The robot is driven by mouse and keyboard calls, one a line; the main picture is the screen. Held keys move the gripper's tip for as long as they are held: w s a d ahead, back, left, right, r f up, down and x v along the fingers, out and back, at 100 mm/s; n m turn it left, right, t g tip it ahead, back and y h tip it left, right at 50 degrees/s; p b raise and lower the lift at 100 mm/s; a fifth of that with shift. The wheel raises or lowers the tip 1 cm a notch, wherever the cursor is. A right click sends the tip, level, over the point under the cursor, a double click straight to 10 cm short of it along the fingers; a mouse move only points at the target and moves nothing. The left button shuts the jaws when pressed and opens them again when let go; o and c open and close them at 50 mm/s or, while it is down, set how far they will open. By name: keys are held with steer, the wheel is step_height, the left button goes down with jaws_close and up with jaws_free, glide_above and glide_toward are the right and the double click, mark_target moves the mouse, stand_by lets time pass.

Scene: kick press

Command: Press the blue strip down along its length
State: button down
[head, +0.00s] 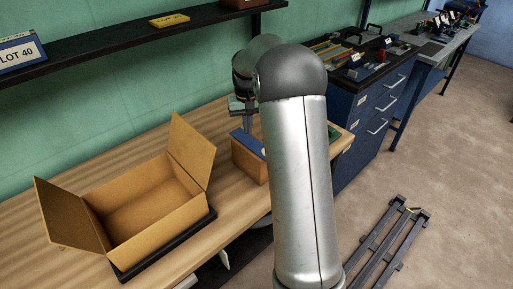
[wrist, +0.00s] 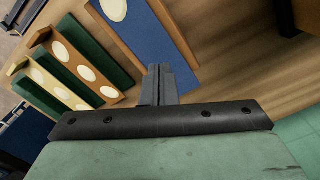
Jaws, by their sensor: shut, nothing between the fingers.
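The blue strip (wrist: 142,32) shows in the wrist view as a wide blue face with a cream oval near the top edge, on a brown block with a brown border. In the head view the blue strip (head: 248,141) lies along the top of a brown block (head: 248,162), partly hidden by my arm. My gripper (wrist: 160,72) is shut and empty, its fingertips seen against the near end of the blue strip. I cannot tell whether they touch it.
Green and brown pieces with cream ovals (wrist: 75,70) stand beside the strip in the wrist view. An open cardboard box (head: 150,205) sits on a black tray at the left of the bench. A dark shelf (head: 130,40) runs above. Bare wood lies behind the box.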

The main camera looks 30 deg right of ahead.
steer(key=shift+s+d+f+b, duration=0.1)
steer(key=shift+s+d+b, duration=0.3)
steer(key=shift+s, duration=0.8)
steer(key=shift+s+d+b, duration=0.25)
steer(key=shift+s+b, duration=0.3)
steer(key=shift+s, duration=0.6)
steer(key=shift+s+d+f+b, duration=0.1)
steer(key=shift+s+d+b, duration=0.3)
steer(key=shift+s, duration=0.8)
steer(key=shift+f+b, duration=1.05)
steer(key=shift+f, duration=0.5)
steer(key=shift+a+r, duration=0.1)
steer(key=shift+r+p, duration=1.45)
steer(key=shift+r, duration=0.3)
step_height(320, 180, up, 4)
steer(key=p, duration=0.3)
